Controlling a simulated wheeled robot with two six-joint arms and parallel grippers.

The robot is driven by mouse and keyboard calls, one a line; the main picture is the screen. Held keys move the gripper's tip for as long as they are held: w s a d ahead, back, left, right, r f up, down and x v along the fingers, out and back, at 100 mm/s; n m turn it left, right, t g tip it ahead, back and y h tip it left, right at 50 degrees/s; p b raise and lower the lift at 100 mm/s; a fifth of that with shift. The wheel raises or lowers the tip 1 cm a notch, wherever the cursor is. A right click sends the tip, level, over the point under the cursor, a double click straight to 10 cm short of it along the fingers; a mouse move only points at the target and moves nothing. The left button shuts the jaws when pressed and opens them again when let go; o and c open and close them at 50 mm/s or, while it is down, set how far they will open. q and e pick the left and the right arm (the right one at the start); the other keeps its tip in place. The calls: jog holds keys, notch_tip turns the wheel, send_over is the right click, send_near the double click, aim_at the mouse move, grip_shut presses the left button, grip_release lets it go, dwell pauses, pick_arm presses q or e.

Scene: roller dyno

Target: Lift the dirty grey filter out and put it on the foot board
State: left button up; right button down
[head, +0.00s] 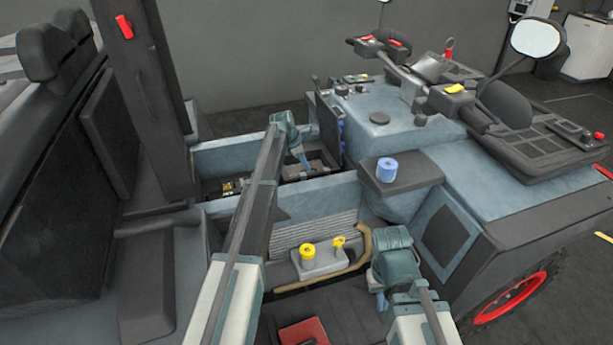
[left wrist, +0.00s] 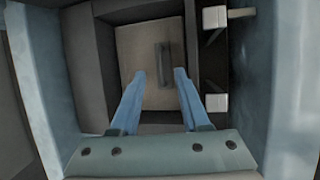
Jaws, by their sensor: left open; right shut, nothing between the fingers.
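The dirty grey filter (left wrist: 135,45) is a dull grey-brown square with a dark upright handle (left wrist: 165,62) in the left wrist view. It sits inside a dark-walled box. In the head view the box is mostly hidden behind my left gripper and a raised dark lid (head: 328,125). My left gripper (head: 303,164) is open, its blue fingers pointing down into the box; in the left wrist view its fingertips (left wrist: 160,74) lie either side of the handle's lower end. My right gripper (head: 382,302) is shut and empty. A dark flat floor (head: 350,298), possibly the foot board, lies at bottom centre.
A blue cylinder (head: 387,169) stands on a dark side shelf (head: 418,178). A grey block with yellow knobs (head: 307,252) and a brown curved hose (head: 362,250) lie between my arms. A red item (head: 303,332) is at the bottom.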

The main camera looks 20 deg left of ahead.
pick_arm(q)
jog(key=b+x, duration=0.2)
jog(key=x, duration=0.1)
jog(key=shift+w+f, duration=0.2)
jog(key=shift+f, duration=0.05)
jog(key=shift+r, duration=0.1)
jog(key=shift+c, duration=0.2)
grip_shut()
dwell(0.9)
